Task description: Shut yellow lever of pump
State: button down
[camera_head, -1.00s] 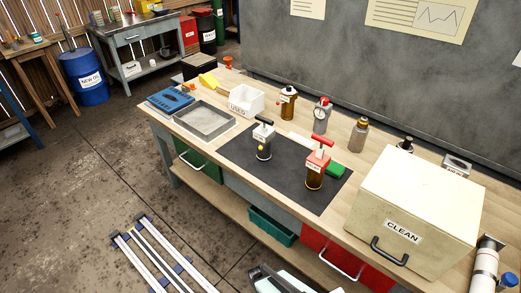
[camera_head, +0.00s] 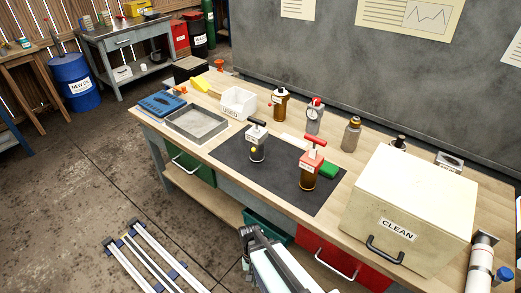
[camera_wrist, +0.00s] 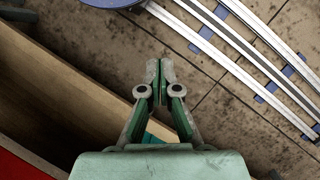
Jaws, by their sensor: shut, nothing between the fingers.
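A small pump with a black top handle (camera_head: 257,141) stands upright on the dark mat. A small yellow part (camera_head: 253,150) shows low on its front left side; its exact position is too small to tell. Another pump with a red handle and brown glass body (camera_head: 309,172) stands to its right on the mat. My gripper (camera_head: 246,234) is in front of the bench, below and apart from both pumps. In the wrist view my gripper (camera_wrist: 159,70) has its fingertips together and empty, above the floor beside the bench's edge. No pump shows there.
The dark mat (camera_head: 235,160) lies on the wooden bench.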

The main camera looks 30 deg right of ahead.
jog(key=w+d+r+m+t+b, duration=0.1)
jog(key=w+d+r+m+t, duration=0.3)
jog(key=w+r, duration=0.65)
jog(key=w+d+r+m+t+b, duration=0.1)
jog(key=w+d+r+m, duration=0.4)
jog(key=w+r, duration=0.6)
jog(key=w+d+r+m+t, duration=0.1)
jog(key=w+d+r+m, duration=0.2)
jog(key=d+r+m, duration=0.3)
jog(key=w+d+r+m+t+y, duration=0.1)
jog(key=w+d+r+m, duration=0.2)
jog(key=d+r+m, duration=0.4)
notch_tip(320, 180, up, 8)
jog(key=shift+w+d+f+m+t+y, duration=0.2)
jog(key=shift+d+m+t+y, duration=0.1)
jog(key=shift+d, duration=0.6)
jog(key=w+a+f+p, duration=0.2)
jog(key=w+a+f, duration=0.3)
jog(key=f, duration=0.4)
jog(key=shift+w+f+p, duration=0.2)
jog(key=shift+w+p, duration=0.2)
jog(key=shift+w, duration=0.05)
